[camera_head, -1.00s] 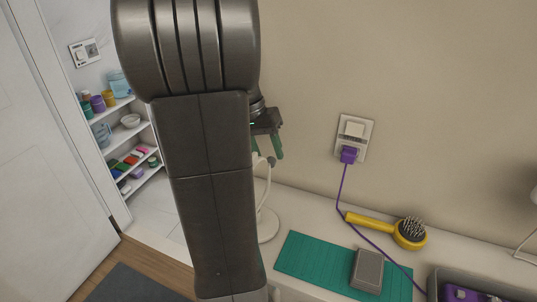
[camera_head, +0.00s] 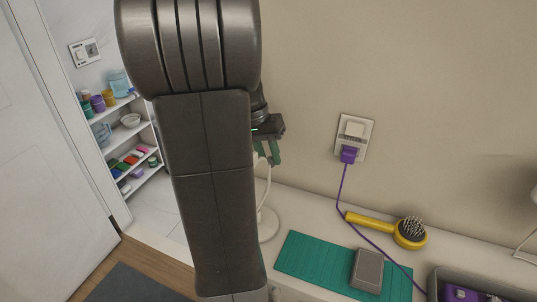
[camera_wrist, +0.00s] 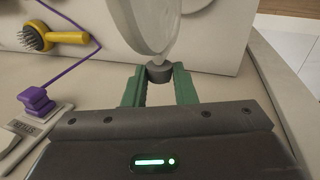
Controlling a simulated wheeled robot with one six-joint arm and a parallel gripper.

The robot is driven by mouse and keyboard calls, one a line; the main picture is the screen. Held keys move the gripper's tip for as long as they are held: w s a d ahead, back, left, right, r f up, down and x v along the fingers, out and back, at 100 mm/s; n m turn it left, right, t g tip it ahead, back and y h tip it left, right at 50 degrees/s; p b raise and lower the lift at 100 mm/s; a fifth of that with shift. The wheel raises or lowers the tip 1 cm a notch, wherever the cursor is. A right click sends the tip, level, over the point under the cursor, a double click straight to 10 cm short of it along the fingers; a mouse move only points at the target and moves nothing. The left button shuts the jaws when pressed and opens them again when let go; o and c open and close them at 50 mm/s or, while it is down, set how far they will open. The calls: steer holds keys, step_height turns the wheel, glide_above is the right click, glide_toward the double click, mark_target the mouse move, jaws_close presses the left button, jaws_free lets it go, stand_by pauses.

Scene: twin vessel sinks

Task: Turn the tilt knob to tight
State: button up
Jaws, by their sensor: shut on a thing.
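The tilt knob (camera_wrist: 159,72) is a small dark grey cap at the edge of a round mirror (camera_wrist: 145,22) in the wrist view. The mirror's white stand (camera_head: 268,225) shows partly behind my arm in the head view. My gripper (camera_wrist: 159,78) has green fingers, one on each side of the knob, and is shut on it. In the head view my gripper (camera_head: 268,156) is partly behind my arm, and the knob is hard to make out there. Marks on the knob cannot be read.
A green mat (camera_head: 310,262) with a grey box (camera_head: 368,270) lies on the counter. A yellow hairbrush (camera_head: 375,222) and a purple plug (camera_head: 348,154) with its cord are to the right. A grey tray (camera_head: 433,285) stands at the right.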

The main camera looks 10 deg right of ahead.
steer(key=t+y, duration=0.2)
steer(key=y, duration=0.1)
steer(key=shift+s+d+r, duration=0.1)
steer(key=shift+s+d, duration=0.1)
steer(key=shift+d, duration=0.2)
steer(key=t+y, duration=0.1)
steer(key=y, duration=0.1)
steer(key=shift+s+d+t+y, duration=0.15)
steer(key=shift+d+t+y, duration=0.1)
steer(key=shift+t+y, duration=0.15)
steer(key=shift+s+d+f+t+y+b, duration=0.1)
steer(key=shift+d+f+t+y+b, duration=0.1)
steer(key=shift+t+y+b, duration=0.65)
steer(key=shift+s+d+f+t+y+b, duration=0.15)
steer(key=shift+t+y+b, duration=0.4)
steer(key=shift+y+b, duration=0.5)
steer(key=shift+s+d+f+t+y+b, duration=0.1)
steer(key=shift+f+t+y+b, duration=0.1)
steer(key=shift+t+y+b, duration=0.75)
steer(key=shift+a+y, duration=0.1)
steer(key=shift+y, duration=0.25)
steer(key=o, duration=1)
